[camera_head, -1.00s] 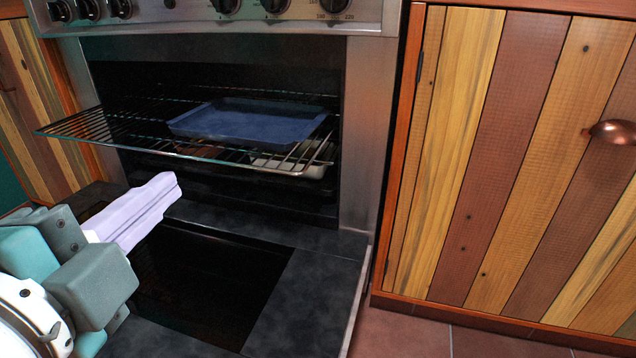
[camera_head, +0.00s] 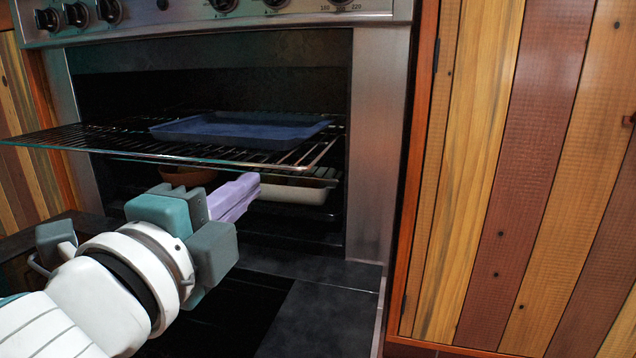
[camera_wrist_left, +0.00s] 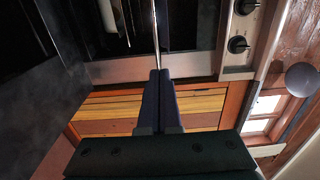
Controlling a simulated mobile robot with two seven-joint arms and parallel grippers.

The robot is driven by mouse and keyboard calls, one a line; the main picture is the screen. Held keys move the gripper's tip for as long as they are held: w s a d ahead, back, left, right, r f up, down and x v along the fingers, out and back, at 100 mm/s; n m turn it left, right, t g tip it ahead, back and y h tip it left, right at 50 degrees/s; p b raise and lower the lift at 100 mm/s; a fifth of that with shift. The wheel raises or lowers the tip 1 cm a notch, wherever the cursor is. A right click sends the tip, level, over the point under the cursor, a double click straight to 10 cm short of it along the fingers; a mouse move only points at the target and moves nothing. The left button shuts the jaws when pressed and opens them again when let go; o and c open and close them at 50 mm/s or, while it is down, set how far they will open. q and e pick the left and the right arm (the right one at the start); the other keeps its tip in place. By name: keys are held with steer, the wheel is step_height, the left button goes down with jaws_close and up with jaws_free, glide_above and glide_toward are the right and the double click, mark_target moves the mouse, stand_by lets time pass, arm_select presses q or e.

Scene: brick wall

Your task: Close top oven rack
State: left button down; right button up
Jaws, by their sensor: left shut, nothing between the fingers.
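The top oven rack (camera_head: 75,137) is a wire rack pulled partly out of the open oven, its left side sticking out farthest in the head view. A blue baking tray (camera_head: 240,130) lies on it. My left gripper (camera_head: 252,187) is shut and empty, with its lilac fingers just below the rack's front edge in the head view. In the left wrist view, the shut fingers (camera_wrist_left: 160,75) point at a thin metal bar (camera_wrist_left: 155,30), likely the rack's edge. I cannot tell if they touch it. My right gripper is in no view.
The oven door (camera_head: 325,310) is folded down below my left arm. A white dish (camera_head: 295,190) and a brown dish (camera_head: 188,175) sit lower in the oven. A wooden cabinet (camera_head: 520,180) stands to the right, and control knobs (camera_head: 76,14) are above.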

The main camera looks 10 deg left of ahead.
mark_target(276, 167)
arm_select(q)
steer(key=w+b, duration=0.1)
steer(key=w, duration=0.3)
steer(key=shift+w+d+f+b, duration=0.1)
steer(key=shift+d+f+b, duration=0.1)
steer(key=shift+b, duration=0.2)
steer(key=shift+w+r+b, duration=0.15)
steer(key=shift+w+b, duration=0.15)
steer(key=shift+w, duration=0.45)
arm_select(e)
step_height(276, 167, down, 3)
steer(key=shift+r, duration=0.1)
